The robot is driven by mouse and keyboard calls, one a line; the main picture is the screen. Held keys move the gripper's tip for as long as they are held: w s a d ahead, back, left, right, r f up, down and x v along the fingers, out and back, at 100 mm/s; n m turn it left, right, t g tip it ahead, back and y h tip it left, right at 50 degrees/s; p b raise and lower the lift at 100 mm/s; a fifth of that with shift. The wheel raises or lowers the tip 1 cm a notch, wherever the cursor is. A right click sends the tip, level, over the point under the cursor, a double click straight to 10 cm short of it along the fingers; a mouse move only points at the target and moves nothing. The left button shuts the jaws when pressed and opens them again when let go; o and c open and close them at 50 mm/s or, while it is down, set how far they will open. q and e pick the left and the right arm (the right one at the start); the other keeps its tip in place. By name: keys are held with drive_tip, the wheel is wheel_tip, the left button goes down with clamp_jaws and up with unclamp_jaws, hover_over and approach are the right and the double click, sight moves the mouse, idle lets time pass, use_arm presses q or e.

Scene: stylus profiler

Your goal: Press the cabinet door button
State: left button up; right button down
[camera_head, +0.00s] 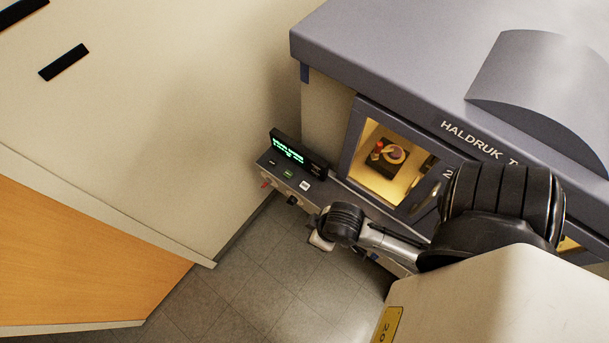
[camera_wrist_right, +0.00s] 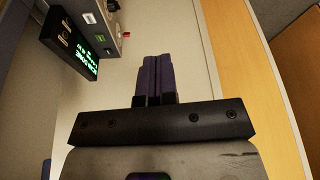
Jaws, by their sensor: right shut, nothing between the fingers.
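A control panel (camera_head: 285,182) with a lit green display (camera_head: 289,149) juts out at the left front of the grey machine. On it are a dark button, a green button (camera_head: 288,173) and a white button (camera_head: 305,186). I cannot tell which one works the door. My right gripper (camera_head: 318,241) is below and right of these buttons, apart from them, partly hidden by its wrist. In the right wrist view its dark fingers (camera_wrist_right: 155,78) are together and empty. There the display (camera_wrist_right: 80,50) and the green button (camera_wrist_right: 98,34) are at upper left. My left gripper is not in view.
The grey machine (camera_head: 400,60) has a closed windowed door (camera_head: 358,150) with a lit chamber behind it. A red button and a black knob (camera_head: 292,200) are on the panel's front face. Tiled floor (camera_head: 260,290) lies below. A wooden surface (camera_head: 80,260) is at left.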

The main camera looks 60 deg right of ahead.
drive_tip(key=w+d+f+m+t, duration=0.2)
drive_tip(key=w+d+f+m, duration=0.7)
drive_tip(key=w+d+m, duration=0.3)
drive_tip(key=m+t, duration=0.2)
drive_tip(key=m, duration=1.3)
hover_over(304, 186)
wheel_tip(304, 186, down, 6)
drive_tip(key=shift+f, duration=0.25)
drive_tip(key=shift+f, duration=0.15)
wheel_tip(304, 186, down, 6)
drive_tip(key=b, duration=0.8)
drive_tip(key=shift+f, duration=0.2)
drive_tip(key=shift+f+b, duration=0.45)
drive_tip(key=shift+f, duration=0.55)
